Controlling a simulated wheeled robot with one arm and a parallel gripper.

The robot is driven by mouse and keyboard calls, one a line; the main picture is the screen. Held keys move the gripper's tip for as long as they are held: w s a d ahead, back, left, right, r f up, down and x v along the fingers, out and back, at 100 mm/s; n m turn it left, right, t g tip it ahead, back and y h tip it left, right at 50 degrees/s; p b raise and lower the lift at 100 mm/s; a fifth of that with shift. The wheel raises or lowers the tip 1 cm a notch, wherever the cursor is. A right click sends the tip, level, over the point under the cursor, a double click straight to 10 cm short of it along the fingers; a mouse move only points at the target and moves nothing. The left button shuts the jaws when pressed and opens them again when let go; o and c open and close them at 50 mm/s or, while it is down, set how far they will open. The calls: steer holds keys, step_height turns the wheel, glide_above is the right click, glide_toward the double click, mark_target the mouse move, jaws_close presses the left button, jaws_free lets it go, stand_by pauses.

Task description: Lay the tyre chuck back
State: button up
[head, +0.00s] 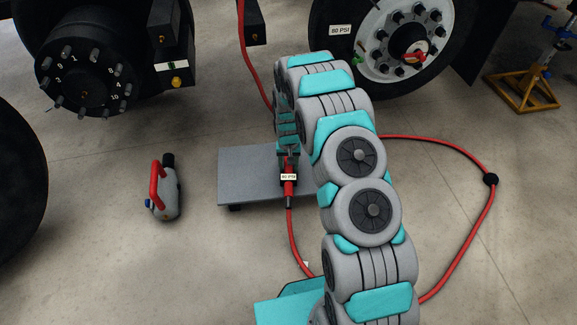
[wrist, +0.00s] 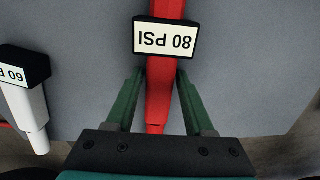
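The red tyre chuck (head: 289,190) carries an "80 PSI" tag, and its red hose runs down from its lower end. In the wrist view the red chuck (wrist: 158,108) lies between the green fingers of my gripper (wrist: 161,76). The fingertips press in on both sides of it just below the tag. My gripper (head: 288,153) is over the grey platform (head: 245,180). I cannot tell whether the chuck touches the platform. A white chuck (wrist: 35,125) with a partly cut-off "60" tag lies to the left in the wrist view; my arm hides it in the head view.
A wheel (head: 348,50) with an "80 PSI" label stands at the back, beside a yellow jack stand (head: 525,90). A black hub (head: 85,75) is at upper left. A grey tool with a red handle (head: 165,190) lies on the floor. The red hose (head: 470,235) loops across the right.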

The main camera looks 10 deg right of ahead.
steer(key=shift+o, duration=1.4)
steer(key=shift+r, duration=0.1)
